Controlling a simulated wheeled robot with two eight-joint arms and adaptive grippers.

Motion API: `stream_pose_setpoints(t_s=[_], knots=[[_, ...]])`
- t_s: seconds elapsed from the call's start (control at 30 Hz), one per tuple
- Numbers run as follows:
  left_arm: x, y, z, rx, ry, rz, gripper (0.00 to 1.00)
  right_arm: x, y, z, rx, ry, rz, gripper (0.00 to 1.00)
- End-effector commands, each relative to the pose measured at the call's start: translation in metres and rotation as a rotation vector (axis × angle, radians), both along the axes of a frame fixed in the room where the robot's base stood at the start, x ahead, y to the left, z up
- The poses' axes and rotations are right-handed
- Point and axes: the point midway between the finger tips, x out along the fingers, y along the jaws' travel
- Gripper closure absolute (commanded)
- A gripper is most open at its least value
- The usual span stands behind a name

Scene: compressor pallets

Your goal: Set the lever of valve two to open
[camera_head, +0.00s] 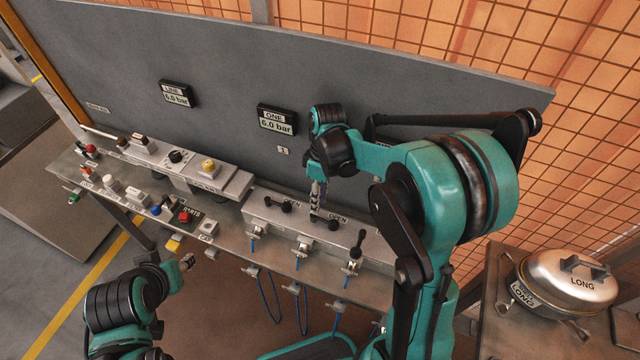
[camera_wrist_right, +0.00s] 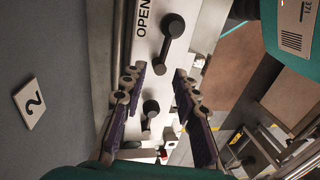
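Valve two's black lever (camera_head: 331,224) is the middle one on the grey valve box (camera_head: 262,212), with its knob towards the right, beside an OPEN label. My right gripper (camera_head: 315,208) is just above it, pointing down. In the right wrist view the open fingers (camera_wrist_right: 158,88) are apart with nothing gripped. That view shows the lever, probably valve two's (camera_wrist_right: 172,35), beside the word OPEN, and a smaller lever (camera_wrist_right: 150,110) farther off between the fingers.
Another lever stands on each side: the left one (camera_head: 285,207) and the more upright right one (camera_head: 357,243). Blue hoses (camera_head: 272,300) hang below the bench front. The gauge marked ONE (camera_head: 277,120) reads 6.0 bar. A lidded pot (camera_head: 568,278) stands at the right.

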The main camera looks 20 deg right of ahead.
Motion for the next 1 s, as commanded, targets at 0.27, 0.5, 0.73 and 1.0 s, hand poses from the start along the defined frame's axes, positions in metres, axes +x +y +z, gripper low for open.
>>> stream_pose_setpoints(t_s=[0.27, 0.5, 0.73, 1.0], knots=[[0.0, 0.0, 0.0, 0.0, 0.0, 0.0, 0.6, 0.009, -0.008, 0.057, 0.0, 0.0, 0.0, 0.7], [0.0, 0.0, 0.0, 0.0, 0.0, 0.0, 0.6, 0.012, -0.01, 0.076, 0.0, 0.0, 0.0, 0.7], [0.0, 0.0, 0.0, 0.0, 0.0, 0.0, 0.6, 0.012, -0.01, 0.077, 0.0, 0.0, 0.0, 0.7], [0.0, 0.0, -0.006, 0.0, 0.0, 0.0, 0.6, 0.005, 0.007, 0.05, -0.105, -0.032, 0.179, 1.0]])
